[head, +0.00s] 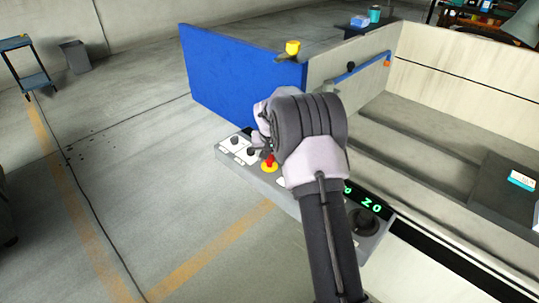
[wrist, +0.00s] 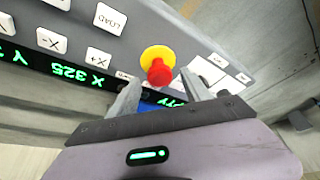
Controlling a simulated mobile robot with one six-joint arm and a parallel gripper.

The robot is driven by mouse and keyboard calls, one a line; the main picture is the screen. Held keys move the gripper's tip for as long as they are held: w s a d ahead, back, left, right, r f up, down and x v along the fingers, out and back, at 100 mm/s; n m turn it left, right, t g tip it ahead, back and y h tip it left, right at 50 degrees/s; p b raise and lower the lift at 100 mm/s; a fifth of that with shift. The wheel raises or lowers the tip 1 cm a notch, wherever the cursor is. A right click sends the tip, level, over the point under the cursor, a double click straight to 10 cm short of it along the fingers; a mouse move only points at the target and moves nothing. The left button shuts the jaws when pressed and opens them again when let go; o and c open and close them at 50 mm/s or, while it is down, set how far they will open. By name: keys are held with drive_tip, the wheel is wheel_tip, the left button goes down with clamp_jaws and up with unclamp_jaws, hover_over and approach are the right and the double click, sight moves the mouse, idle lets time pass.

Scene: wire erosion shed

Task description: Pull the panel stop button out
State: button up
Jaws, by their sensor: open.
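The panel stop button (head: 269,160) is a red knob on a yellow disc, on the grey control panel (head: 287,203) below my wrist in the head view. In the wrist view the red stop button (wrist: 159,73) shows whole, with its yellow disc behind it. My gripper (wrist: 161,78) is open, with one finger on each side of the red knob in the picture. I cannot tell whether the fingers touch it or how far along it they reach. In the head view my wrist hides most of the fingers and part of the panel.
White keys such as the LOAD key (wrist: 109,19) and a green-lettered display (wrist: 83,73) lie near the button. A dark round knob (head: 363,222) sits at the panel's right end. A blue machine wall (head: 235,80) stands behind the panel.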

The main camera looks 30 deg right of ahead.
drive_tip(key=p+v, duration=0.5)
drive_tip(key=v, duration=1.2)
drive_tip(key=shift+r, duration=0.2)
drive_tip(key=s+a+r+t+y, duration=0.1)
drive_tip(key=s+a+r+y, duration=0.1)
drive_tip(key=s+a+r, duration=1.1)
drive_tip(key=s+a+f+y, duration=0.1)
drive_tip(key=s+a, duration=0.2)
drive_tip(key=s, duration=0.7)
drive_tip(key=s+a+f+y, duration=0.1)
drive_tip(key=s+a, duration=0.3)
drive_tip(key=s, duration=0.7)
drive_tip(key=shift+a+f+n+t, duration=0.2)
drive_tip(key=shift+f+n+t, duration=0.1)
drive_tip(key=shift+f, duration=0.15)
